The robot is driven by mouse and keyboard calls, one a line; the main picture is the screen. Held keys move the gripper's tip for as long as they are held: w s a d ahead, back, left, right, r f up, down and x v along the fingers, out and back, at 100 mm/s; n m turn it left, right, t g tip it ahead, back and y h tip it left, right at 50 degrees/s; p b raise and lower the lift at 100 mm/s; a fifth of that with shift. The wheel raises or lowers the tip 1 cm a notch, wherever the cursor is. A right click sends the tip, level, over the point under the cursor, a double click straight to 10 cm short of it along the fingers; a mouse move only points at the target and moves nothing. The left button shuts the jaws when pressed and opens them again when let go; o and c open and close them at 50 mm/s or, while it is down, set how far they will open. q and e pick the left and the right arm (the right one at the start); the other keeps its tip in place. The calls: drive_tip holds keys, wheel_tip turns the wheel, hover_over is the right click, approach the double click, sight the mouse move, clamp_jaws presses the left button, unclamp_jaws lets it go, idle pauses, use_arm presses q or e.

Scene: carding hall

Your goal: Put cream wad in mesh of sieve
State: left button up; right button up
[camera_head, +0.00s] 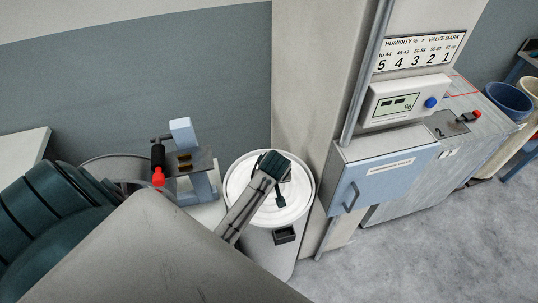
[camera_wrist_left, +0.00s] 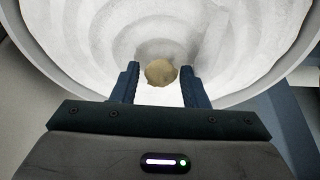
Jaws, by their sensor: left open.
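A small round cream wad (camera_wrist_left: 160,72) shows between the fingertips of my left gripper (camera_wrist_left: 160,85) in the left wrist view. The gripper is open, with a gap on each side of the wad. Beneath is a round white container (camera_wrist_left: 225,45) with pale ringed contents. In the head view my left gripper (camera_head: 281,198) is over this white container (camera_head: 240,205), and its hand hides part of the inside; the wad cannot be made out there. I cannot identify a sieve or its mesh in either view. My right gripper is not in view.
A blue-grey stand (camera_head: 183,135) with a black, red-tipped handle (camera_head: 158,165) is left of the container. A pillar (camera_head: 310,90) rises behind it. A blue cabinet (camera_head: 385,178) with a humidity display (camera_head: 402,103) stands right.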

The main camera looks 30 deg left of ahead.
use_arm(q)
drive_tip(key=shift+c, duration=0.2)
drive_tip(key=c, duration=0.8)
drive_tip(key=shift+o, duration=0.2)
drive_tip(key=shift+r, duration=0.15)
